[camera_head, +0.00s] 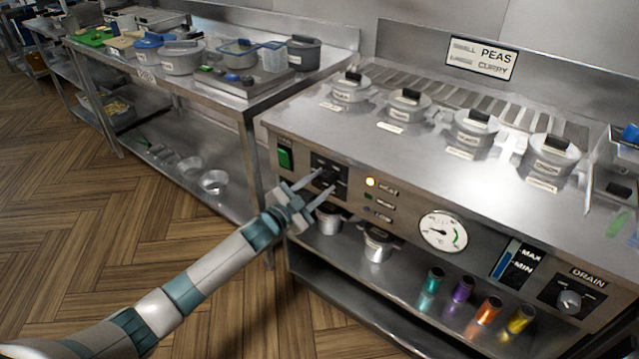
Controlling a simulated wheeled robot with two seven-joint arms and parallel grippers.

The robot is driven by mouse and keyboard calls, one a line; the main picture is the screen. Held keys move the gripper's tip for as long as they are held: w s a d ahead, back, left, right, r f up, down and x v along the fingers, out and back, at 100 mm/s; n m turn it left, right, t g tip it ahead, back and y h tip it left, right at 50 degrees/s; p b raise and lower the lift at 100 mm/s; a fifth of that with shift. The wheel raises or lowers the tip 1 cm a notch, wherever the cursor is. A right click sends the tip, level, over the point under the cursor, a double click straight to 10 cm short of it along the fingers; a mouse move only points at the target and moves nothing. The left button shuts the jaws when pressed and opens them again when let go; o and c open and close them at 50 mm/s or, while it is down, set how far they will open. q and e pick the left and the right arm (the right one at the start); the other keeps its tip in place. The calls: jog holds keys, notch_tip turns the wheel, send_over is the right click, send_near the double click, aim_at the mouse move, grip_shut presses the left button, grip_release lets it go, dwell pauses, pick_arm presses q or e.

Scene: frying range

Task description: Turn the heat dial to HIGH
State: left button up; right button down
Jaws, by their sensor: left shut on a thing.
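The heat dial (327,178) is a small black knob on a dark plate on the front panel of the steel range, left of a lit yellow lamp. My left gripper (322,187) reaches in from the lower left, with its two pale fingers around the dial, shut on it. The fingers partly cover the dial, and its pointer and markings are too small to read. The lamp column (371,183) beside it has its top lamp lit yellow; the lower ones look dim. My right gripper is not in view.
A green switch (285,157) sits just left of the dial plate. A round gauge (443,231), a MAX/MIN level strip (516,263) and a drain knob (569,302) are further right. Lidded pots (407,106) stand on top. Colored canisters (462,290) stand below the panel.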

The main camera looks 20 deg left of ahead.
pick_arm(q)
jog(key=shift+m, duration=0.4)
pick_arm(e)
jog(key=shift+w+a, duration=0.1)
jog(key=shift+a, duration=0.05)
pick_arm(q)
jog(key=shift+f, duration=0.1)
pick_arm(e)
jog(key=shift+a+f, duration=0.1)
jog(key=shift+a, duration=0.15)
pick_arm(q)
jog(key=o, duration=1)
jog(key=shift+o, duration=0.2)
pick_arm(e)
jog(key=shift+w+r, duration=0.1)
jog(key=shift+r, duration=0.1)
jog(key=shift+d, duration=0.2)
